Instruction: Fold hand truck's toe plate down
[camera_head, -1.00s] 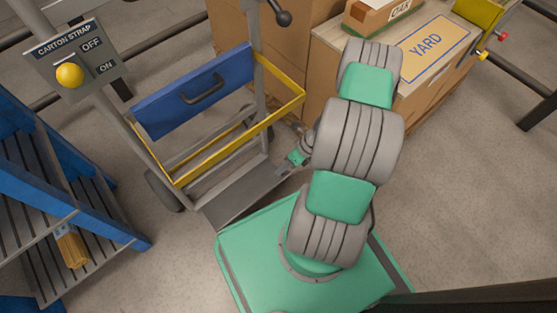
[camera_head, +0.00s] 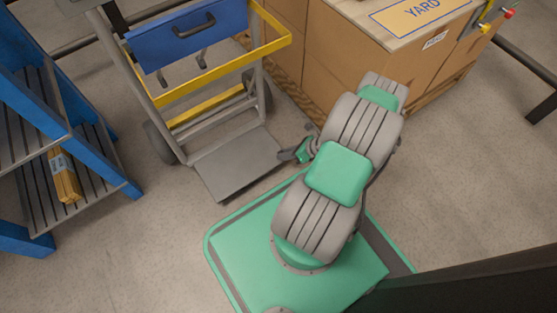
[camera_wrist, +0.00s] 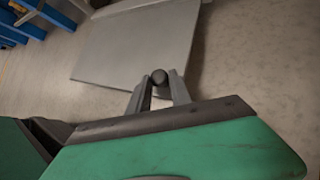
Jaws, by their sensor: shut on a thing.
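The grey toe plate (camera_head: 237,163) extends from the foot of the hand truck (camera_head: 196,99) toward my base and looks about level, low over the floor. I cannot tell whether it touches the floor. In the wrist view the plate (camera_wrist: 137,42) fills the upper middle. My gripper (camera_head: 290,154) is at the plate's right edge. In the wrist view my gripper (camera_wrist: 159,88) is shut on a dark round knob (camera_wrist: 160,77) at the near edge of the plate. How the knob joins the plate is not clear.
A blue panel with a handle (camera_head: 188,35) sits on the truck's yellow frame. A blue rack (camera_head: 100,165) with a yellowish bundle (camera_head: 63,178) stands at left. A large carton (camera_head: 350,60) marked YARD stands behind my arm. Open floor lies at left and right of my base.

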